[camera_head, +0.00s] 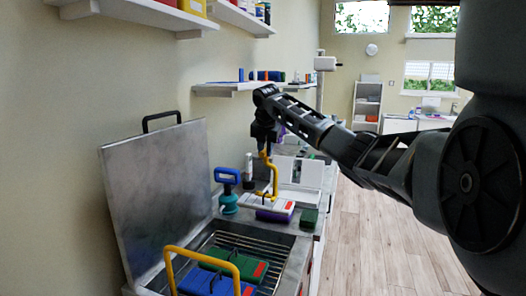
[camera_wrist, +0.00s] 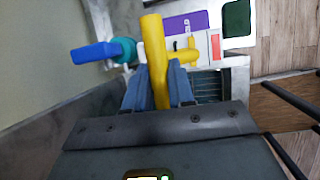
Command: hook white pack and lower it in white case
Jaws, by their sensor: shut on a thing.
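My gripper (camera_head: 264,146) is shut on a yellow hook tool (camera_head: 273,176), which hangs down over the counter. In the wrist view the yellow hook (camera_wrist: 154,50) stands between my gripper's fingers (camera_wrist: 158,88). The white pack (camera_head: 282,206), with a red label, is at the hook's lower end. It shows partly behind the hook in the wrist view (camera_wrist: 203,42). I cannot tell whether the hook is through its loop or whether the pack is lifted. A white case (camera_head: 312,173) appears to stand just behind the pack on the counter.
A metal tank with its lid (camera_head: 160,190) raised is in front, holding a green pack (camera_head: 232,263) and a blue pack (camera_head: 205,284) on a rack. A purple pack (camera_head: 273,216), a dark green block (camera_head: 309,218) and a blue-handled teal object (camera_head: 229,198) are close by. Shelves line the left wall.

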